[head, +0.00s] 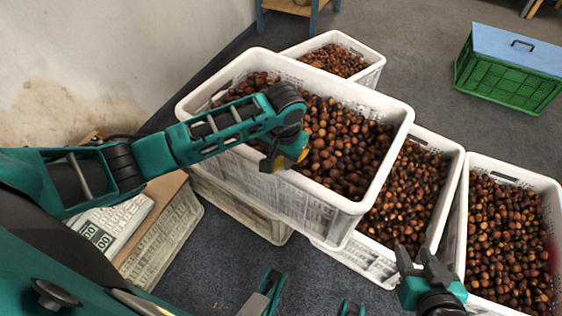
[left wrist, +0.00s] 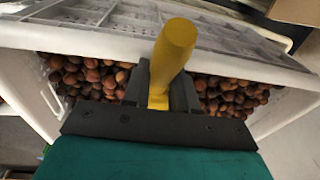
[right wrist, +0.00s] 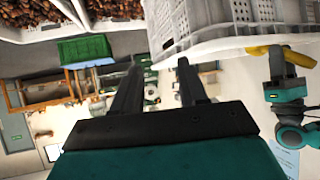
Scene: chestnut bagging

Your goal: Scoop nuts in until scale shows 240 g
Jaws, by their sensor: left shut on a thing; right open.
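My left gripper (head: 283,164) is shut on the yellow handle (left wrist: 172,55) of a scoop, over the near wall of the top white crate (head: 345,218). The handle stands between its fingers in the left wrist view; the scoop's bowl cannot be made out. Brown nuts (head: 342,140) fill this crate. My right gripper (head: 415,258) is open and empty, low in front of the crates at right. No bag can be made out.
More white crates of nuts stand at the right (head: 511,182), beside the top crate (head: 452,152) and behind it (head: 375,74). A green crate with a blue lid (head: 505,70) stands at the far right. Grey floor (head: 230,268) is clear in front.

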